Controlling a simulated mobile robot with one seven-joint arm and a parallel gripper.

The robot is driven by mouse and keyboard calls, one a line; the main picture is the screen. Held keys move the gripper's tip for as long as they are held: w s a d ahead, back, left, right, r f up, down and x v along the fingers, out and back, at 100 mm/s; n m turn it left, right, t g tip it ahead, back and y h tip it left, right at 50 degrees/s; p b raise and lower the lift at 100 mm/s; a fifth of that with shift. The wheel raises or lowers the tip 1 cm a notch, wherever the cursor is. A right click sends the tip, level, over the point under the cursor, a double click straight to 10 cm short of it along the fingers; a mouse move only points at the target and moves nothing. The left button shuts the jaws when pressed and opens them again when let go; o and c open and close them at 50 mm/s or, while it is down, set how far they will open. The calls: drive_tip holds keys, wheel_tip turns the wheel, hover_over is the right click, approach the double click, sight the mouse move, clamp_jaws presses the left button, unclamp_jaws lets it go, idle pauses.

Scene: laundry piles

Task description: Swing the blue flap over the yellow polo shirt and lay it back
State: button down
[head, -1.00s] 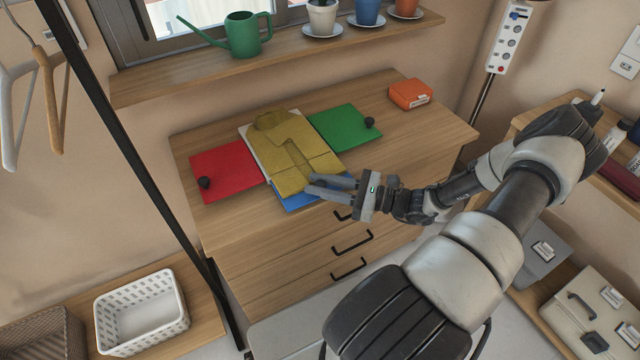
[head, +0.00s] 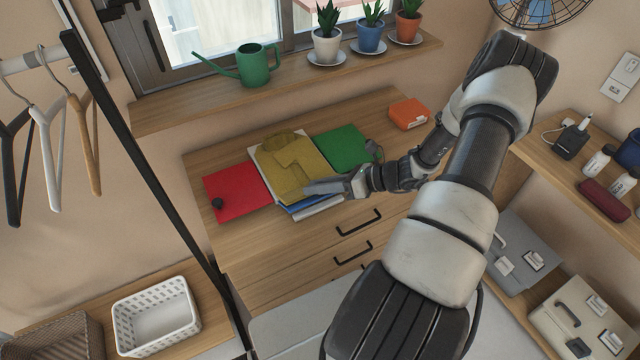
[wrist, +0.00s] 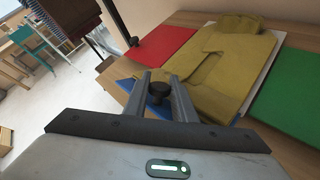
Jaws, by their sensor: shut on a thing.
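The yellow polo shirt (head: 290,165) lies on a folding board on the dresser top, its sleeves folded in. The blue flap (head: 300,207) shows as a narrow strip at the board's front edge, mostly covered by the shirt and my gripper. My gripper (head: 312,188) is at this front edge. In the wrist view my gripper (wrist: 159,82) is shut on a black knob (wrist: 159,94) at the blue flap (wrist: 128,86), beside the shirt's lower part (wrist: 200,95). A pale strip (head: 322,211) shows under the blue edge; the flap's exact tilt is hard to tell.
The red flap (head: 237,190) lies flat at left and the green flap (head: 342,146) at right, each with a black knob. An orange box (head: 408,113) stands at the dresser's back right. The windowsill (head: 190,115) with plants and a watering can is behind.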

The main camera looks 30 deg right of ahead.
drive_tip(key=shift+w+r+m+g+h+p, duration=0.4)
drive_tip(key=shift+w+r+m+g+p, duration=0.2)
drive_tip(key=shift+w+r+g+p, duration=0.4)
drive_tip(key=w+m+g+p, duration=0.1)
drive_tip(key=w+g, duration=0.1)
drive_tip(key=shift+w+r+h, duration=0.1)
drive_tip(key=shift+w+h, duration=0.2)
drive_tip(key=shift+w+a+m+g+b, duration=0.1)
drive_tip(key=shift+w+m+g+b, duration=0.5)
drive_tip(key=shift+w+g, duration=0.6)
drive_tip(key=shift+w+f+m+g+b, duration=0.2)
drive_tip(key=shift+w+m+g+b, duration=0.35)
drive_tip(key=shift+w+g+b, duration=0.25)
drive_tip(key=shift+w+f+m+g+b, duration=0.2)
drive_tip(key=shift+w+m+g+b, duration=0.4)
drive_tip(key=shift+w+g, duration=0.25)
drive_tip(key=c, duration=1.5)
unclamp_jaws()
drive_tip(key=shift+o, duration=0.2)
